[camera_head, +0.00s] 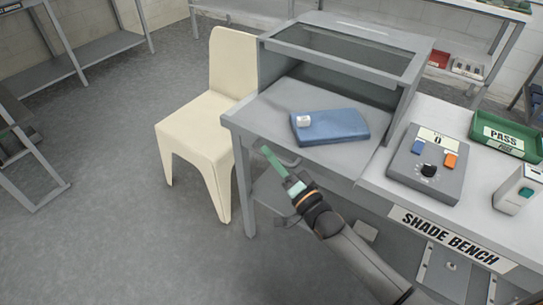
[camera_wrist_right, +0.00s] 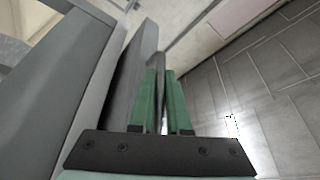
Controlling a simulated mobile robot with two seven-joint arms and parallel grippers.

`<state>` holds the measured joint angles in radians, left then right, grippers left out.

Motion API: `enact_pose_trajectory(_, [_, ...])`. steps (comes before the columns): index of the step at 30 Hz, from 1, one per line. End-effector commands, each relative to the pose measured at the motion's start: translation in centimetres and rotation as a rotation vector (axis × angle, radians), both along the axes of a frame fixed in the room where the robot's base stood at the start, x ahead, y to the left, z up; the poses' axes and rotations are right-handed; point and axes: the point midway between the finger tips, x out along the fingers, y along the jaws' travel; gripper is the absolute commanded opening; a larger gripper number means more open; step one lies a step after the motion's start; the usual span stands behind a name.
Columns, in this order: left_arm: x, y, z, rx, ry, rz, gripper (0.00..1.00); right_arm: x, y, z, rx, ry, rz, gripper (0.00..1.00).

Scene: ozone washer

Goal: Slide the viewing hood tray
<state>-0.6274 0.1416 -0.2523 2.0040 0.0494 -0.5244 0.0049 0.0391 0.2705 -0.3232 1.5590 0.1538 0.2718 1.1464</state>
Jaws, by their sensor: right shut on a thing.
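The viewing hood (camera_head: 338,48) is a grey box with a dark window, standing on the left part of the bench. Its grey tray (camera_head: 268,112) extends out of the open front, with a blue item (camera_head: 340,125) bearing a small white label lying on it. My right gripper (camera_head: 270,158) is at the tray's front edge, beside a grey handle (camera_head: 293,160) just below it. In the right wrist view the green fingers (camera_wrist_right: 161,80) are shut on a grey part that appears to be this handle; the contact is partly hidden. My left gripper is not in view.
A cream chair (camera_head: 200,105) stands close to the left of the bench. A grey control box (camera_head: 428,165) with a dial and buttons sits to the right, near a green PASS tray (camera_head: 505,137). The floor (camera_head: 110,190) at left is clear.

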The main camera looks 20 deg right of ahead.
Motion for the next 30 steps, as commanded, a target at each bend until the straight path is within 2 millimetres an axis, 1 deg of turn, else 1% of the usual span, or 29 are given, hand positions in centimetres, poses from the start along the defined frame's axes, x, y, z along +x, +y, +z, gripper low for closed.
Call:
enact_pose_trajectory(12, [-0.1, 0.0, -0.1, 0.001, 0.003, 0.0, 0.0, 0.1, -0.2, -0.1, -0.001, 0.001, -0.001, 0.0])
enact_pose_trajectory(14, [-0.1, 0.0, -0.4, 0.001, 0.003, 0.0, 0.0, 0.4, -0.6, -0.2, -0.004, 0.0, -0.001, 0.0])
enact_pose_trajectory(18, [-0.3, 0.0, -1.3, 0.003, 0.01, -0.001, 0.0, 2.0, -2.5, -0.3, -0.006, -0.001, 0.0, 0.0])
enact_pose_trajectory(21, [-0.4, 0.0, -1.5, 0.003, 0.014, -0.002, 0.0, 2.8, -3.6, -0.2, -0.004, 0.0, -0.001, 0.0])
enact_pose_trajectory(24, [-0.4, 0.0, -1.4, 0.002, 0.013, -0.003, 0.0, 3.0, -4.0, -0.1, 0.0, 0.002, -0.001, 0.0])
enact_pose_trajectory(30, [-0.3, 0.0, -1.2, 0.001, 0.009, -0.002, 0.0, 3.0, -3.9, -0.1, 0.0, 0.003, -0.001, 0.0])
